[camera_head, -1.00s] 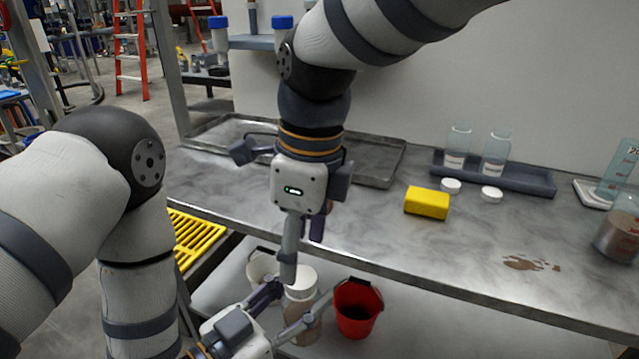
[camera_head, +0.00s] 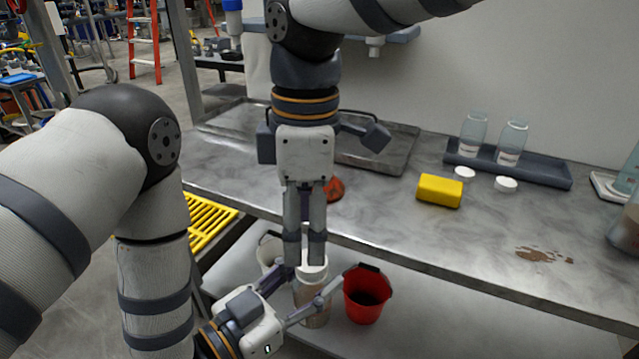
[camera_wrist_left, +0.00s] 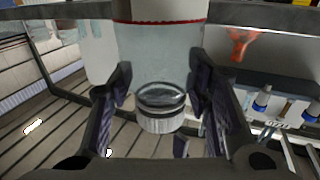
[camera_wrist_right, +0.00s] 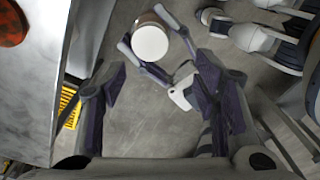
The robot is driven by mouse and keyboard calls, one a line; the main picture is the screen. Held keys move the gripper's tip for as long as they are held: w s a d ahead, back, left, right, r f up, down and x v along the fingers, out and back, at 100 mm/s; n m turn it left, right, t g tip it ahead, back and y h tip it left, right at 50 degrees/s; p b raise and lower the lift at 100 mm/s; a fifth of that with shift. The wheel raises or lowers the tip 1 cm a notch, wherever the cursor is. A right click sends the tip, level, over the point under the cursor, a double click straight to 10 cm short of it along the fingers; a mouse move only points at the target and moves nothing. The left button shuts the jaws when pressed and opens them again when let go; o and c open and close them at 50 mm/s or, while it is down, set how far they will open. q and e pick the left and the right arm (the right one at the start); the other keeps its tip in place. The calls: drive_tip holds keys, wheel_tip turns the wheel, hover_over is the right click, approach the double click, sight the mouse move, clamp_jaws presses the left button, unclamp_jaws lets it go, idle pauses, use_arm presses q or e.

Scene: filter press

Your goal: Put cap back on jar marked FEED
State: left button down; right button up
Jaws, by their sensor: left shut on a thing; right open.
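My left gripper (camera_head: 304,290) is shut on a jar (camera_head: 312,312) with cloudy brownish contents, held upright in front of the bench edge. Its top is white and round; it also shows from above in the right wrist view (camera_wrist_right: 150,42). In the left wrist view, a pale translucent body and ribbed end (camera_wrist_left: 160,120) lie between the fingers. I cannot read a FEED mark. My right gripper (camera_head: 304,250) points down just above the jar, open and empty. Two loose white caps, one left (camera_head: 465,172) and one right (camera_head: 506,184), lie on the bench.
The metal bench (camera_head: 420,235) holds a yellow block (camera_head: 440,190), a grey tray (camera_head: 560,178) with two clear jars, and an orange-red thing (camera_head: 333,188). A brown spill (camera_head: 540,255) lies at right. A red bucket (camera_head: 365,300) stands below, close beside the held jar.

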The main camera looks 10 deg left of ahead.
drive_tip(key=n, duration=0.4)
drive_tip(key=shift+w+r, duration=0.1)
drive_tip(key=shift+r, duration=0.05)
drive_tip(key=n, duration=0.4)
drive_tip(key=shift+w+r, duration=0.1)
drive_tip(key=shift+r, duration=0.05)
drive_tip(key=n, duration=0.4)
drive_tip(key=shift+w+r, duration=0.1)
drive_tip(key=shift+r, duration=0.05)
drive_tip(key=n, duration=0.5)
drive_tip(key=shift+w+d+r+n, duration=0.15)
drive_tip(key=shift+w+r+n, duration=0.05)
drive_tip(key=shift+n, duration=0.2)
drive_tip(key=n, duration=0.3)
drive_tip(key=shift+w+d+r+n, duration=0.1)
drive_tip(key=shift+r+n, duration=0.05)
drive_tip(key=shift+n, duration=0.15)
drive_tip(key=shift+f, duration=4)
